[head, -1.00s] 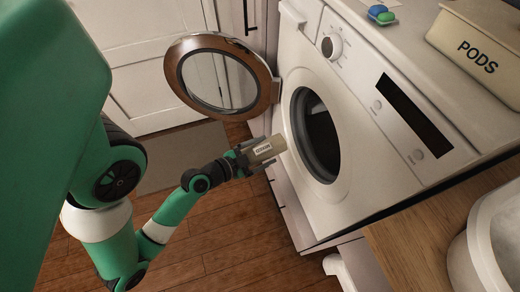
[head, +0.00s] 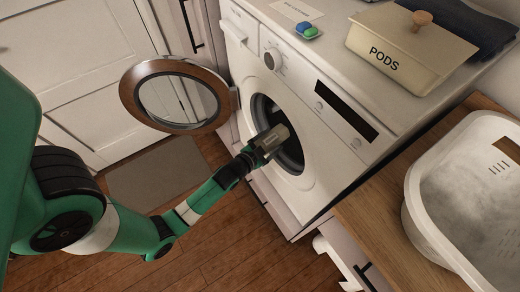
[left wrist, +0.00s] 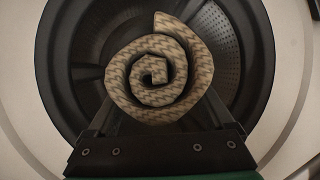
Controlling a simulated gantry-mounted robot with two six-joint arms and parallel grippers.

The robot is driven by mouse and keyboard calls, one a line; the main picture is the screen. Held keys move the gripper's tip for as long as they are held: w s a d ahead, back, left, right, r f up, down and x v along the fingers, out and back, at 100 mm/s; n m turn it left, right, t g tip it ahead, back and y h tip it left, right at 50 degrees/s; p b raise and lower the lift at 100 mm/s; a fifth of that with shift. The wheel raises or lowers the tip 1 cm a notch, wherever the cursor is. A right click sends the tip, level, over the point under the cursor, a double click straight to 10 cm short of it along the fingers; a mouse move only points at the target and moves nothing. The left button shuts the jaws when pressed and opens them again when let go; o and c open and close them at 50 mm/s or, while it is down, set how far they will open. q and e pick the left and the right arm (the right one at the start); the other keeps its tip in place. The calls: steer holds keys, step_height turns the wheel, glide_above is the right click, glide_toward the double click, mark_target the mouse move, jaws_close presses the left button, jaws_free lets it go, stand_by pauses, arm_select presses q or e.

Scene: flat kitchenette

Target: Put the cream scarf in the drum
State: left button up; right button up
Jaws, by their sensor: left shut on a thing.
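The cream scarf is a rolled bundle (head: 274,138) in the head view. In the left wrist view the scarf (left wrist: 155,75) shows its spiral end with a zigzag pattern. My left gripper (head: 262,147) is shut on it. The gripper and scarf are at the opening of the washing machine's drum (head: 289,152). In the left wrist view the dark drum (left wrist: 85,60) lies straight ahead behind the scarf, with its perforated wall showing. I cannot tell how far past the rim the scarf is. My right gripper is not in view.
The round door (head: 178,96) stands open to the left of the opening. A PODS box (head: 405,55) and a blue-green pod (head: 306,30) are on the machine top. A white basket (head: 415,195) stands on the wooden counter at right. A grey mat (head: 155,172) lies on the floor.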

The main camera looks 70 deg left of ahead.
arm_select(q)
steer(key=w+a+f+b, duration=0.2)
steer(key=w+b, duration=0.5)
steer(key=w, duration=0.3)
steer(key=w+a+f+b, duration=0.2)
steer(key=w+b, duration=0.5)
steer(key=w, duration=0.4)
steer(key=shift+a+f+b, duration=0.2)
steer(key=shift+a+b, duration=0.1)
steer(key=shift+a, duration=0.5)
steer(key=o, duration=1.2)
steer(key=p+v, duration=0.7)
steer(key=v, duration=0.4)
steer(key=shift+s+d+r, duration=0.1)
steer(key=shift+s+d, duration=0.05)
steer(key=shift+s, duration=0.15)
